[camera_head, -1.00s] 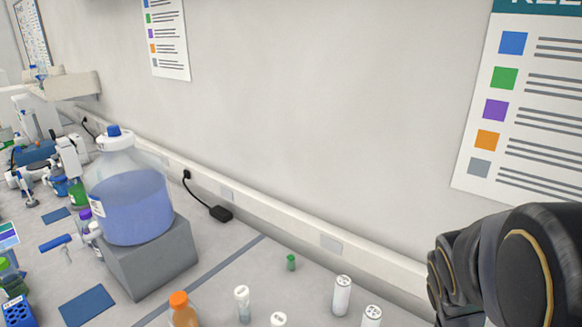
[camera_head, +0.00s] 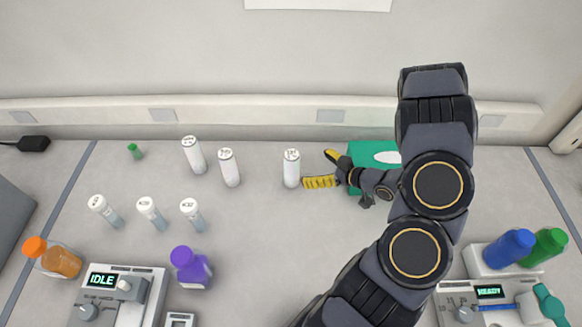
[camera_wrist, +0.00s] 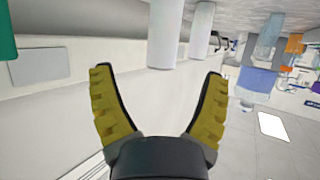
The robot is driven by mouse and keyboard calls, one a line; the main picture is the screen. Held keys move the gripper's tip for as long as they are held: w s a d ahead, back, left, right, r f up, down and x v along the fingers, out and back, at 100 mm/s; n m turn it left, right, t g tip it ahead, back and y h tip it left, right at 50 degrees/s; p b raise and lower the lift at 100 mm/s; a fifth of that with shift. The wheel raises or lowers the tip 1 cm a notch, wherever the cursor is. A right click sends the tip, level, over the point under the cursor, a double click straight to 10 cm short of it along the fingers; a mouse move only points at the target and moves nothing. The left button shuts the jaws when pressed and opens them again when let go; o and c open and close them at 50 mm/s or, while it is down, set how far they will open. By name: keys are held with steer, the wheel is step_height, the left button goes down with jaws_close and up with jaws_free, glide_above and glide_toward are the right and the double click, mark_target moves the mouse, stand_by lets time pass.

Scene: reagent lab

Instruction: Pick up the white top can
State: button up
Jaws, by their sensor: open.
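Three white cylindrical cans with white tops stand in a row at the back of the bench: the left can (camera_head: 194,157), the middle can (camera_head: 229,168) and the right can (camera_head: 291,170). My gripper (camera_head: 325,169) is just right of the right can, its yellow fingers spread and pointing left toward it. In the wrist view my gripper (camera_wrist: 157,75) is open and empty. The nearest can (camera_wrist: 165,35) shows beyond the gap between the fingertips, with another can (camera_wrist: 201,30) behind it. No contact shows.
Several white-capped vials (camera_head: 152,213) stand in front of the cans, left of my arm. A purple-capped bottle (camera_head: 191,268), an orange bottle (camera_head: 60,261) and an IDLE device (camera_head: 120,292) are nearer. A green box (camera_head: 374,152) lies behind my gripper. The wall closes the back.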

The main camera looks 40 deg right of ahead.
mark_target(298, 164)
steer(key=shift+w+a, duration=0.2)
steer(key=x, duration=0.7)
steer(key=shift+w, duration=0.15)
steer(key=c, duration=1.2)
